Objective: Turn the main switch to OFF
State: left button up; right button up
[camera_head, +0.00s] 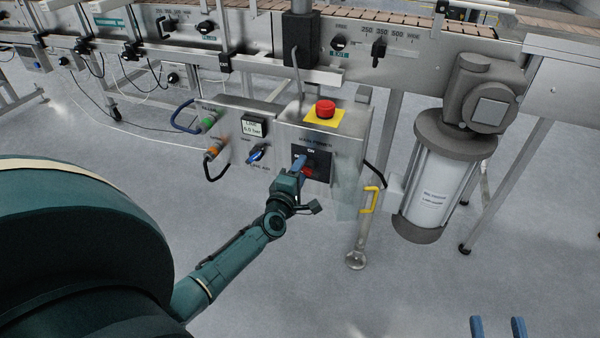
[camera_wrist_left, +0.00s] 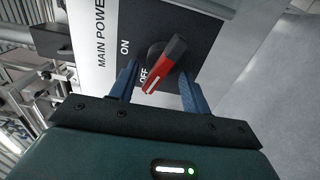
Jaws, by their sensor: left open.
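The main switch is a red handle on a black plate (camera_head: 322,158), under the words MAIN POWER on a grey control box. The red handle (camera_wrist_left: 165,66) shows best in the left wrist view. It lies tilted, its white-marked end pointing down and slightly left in that view, close beside the OFF label; ON is further left. My left gripper (camera_head: 300,163) is in front of the plate and hides part of it. Its blue fingers (camera_wrist_left: 158,72) are open, one each side of the handle, with visible gaps. My right gripper (camera_head: 497,327) shows only two separated blue fingertips at the bottom edge.
A red emergency button (camera_head: 325,108) on a yellow plate sits on top of the box. A blue-handled valve (camera_head: 258,153) and a gauge (camera_head: 254,126) are left of the switch. A yellow handle (camera_head: 371,200) and a cylinder (camera_head: 435,190) are to the right. The floor in front is clear.

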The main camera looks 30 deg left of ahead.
pick_arm(q)
jog(key=p+v, duration=0.3)
jog(key=v, duration=1)
pick_arm(e)
jog(key=shift+w+d+m+g+h, duration=0.15)
jog(key=shift+d+m+g+h, duration=0.15)
jog(key=shift+d+g+h, duration=0.3)
pick_arm(q)
jog(key=shift+s+d, duration=0.1)
pick_arm(e)
jog(key=shift+a, duration=0.1)
pick_arm(q)
jog(key=shift+o, duration=0.6)
jog(key=w+m+b, duration=0.1)
jog(key=w+m, duration=0.3)
jog(key=w+a+m+b, duration=0.1)
jog(key=w+m, duration=0.2)
jog(key=w, duration=0.1)
jog(key=w+m+b, duration=0.1)
jog(key=w+m, duration=0.3)
jog(key=shift+w+a+f+m+b, duration=0.1)
jog(key=shift+w+a+m+b, duration=0.05)
jog(key=shift+w+m+b, duration=0.2)
jog(key=shift+w+a, duration=0.1)
jog(key=shift+w, duration=0.25)
pick_arm(e)
jog(key=shift+a+t+y, duration=0.6)
